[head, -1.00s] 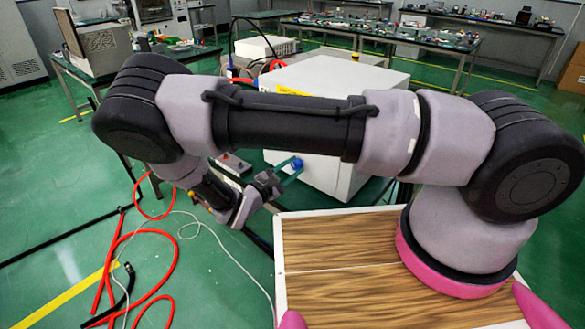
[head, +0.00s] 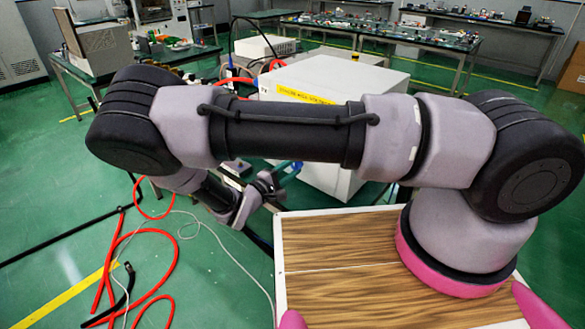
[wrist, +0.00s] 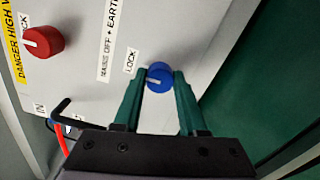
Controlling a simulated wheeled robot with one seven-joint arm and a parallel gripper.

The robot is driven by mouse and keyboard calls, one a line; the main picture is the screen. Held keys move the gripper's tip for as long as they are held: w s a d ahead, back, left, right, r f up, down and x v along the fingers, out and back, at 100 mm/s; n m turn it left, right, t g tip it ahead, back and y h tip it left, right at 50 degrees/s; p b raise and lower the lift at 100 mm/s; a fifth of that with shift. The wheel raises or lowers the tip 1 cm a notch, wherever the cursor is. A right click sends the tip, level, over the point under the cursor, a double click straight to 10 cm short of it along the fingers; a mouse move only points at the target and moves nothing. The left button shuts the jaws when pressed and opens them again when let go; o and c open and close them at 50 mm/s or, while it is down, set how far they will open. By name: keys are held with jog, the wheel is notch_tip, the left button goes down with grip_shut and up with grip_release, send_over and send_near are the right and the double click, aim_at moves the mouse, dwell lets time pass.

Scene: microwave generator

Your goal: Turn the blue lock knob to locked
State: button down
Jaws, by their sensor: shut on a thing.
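The blue lock knob (wrist: 158,78) sits on the white panel of the generator box (wrist: 90,70), beside a label reading "LOCK". Its pale pointer mark shows between the fingers in the wrist view. My gripper (wrist: 159,82) has its two green fingers on either side of the knob and is shut on it. In the head view my gripper (head: 282,176) is at the box's front left, with the knob (head: 297,166) partly visible at the fingertips. My arm hides part of the box (head: 335,180).
A red knob (wrist: 43,42) is on the same panel, left of the blue one. A black cable plug with a red cable (wrist: 64,142) is at the panel's lower left. Red hoses (head: 115,265) lie on the green floor at left.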

dwell(0.3)
jog(key=shift+c, duration=2.3)
grip_release()
jog(key=v, duration=1)
jog(key=shift+s+a, duration=0.25)
jog(key=shift+s, duration=0.05)
jog(key=shift+a, duration=0.1)
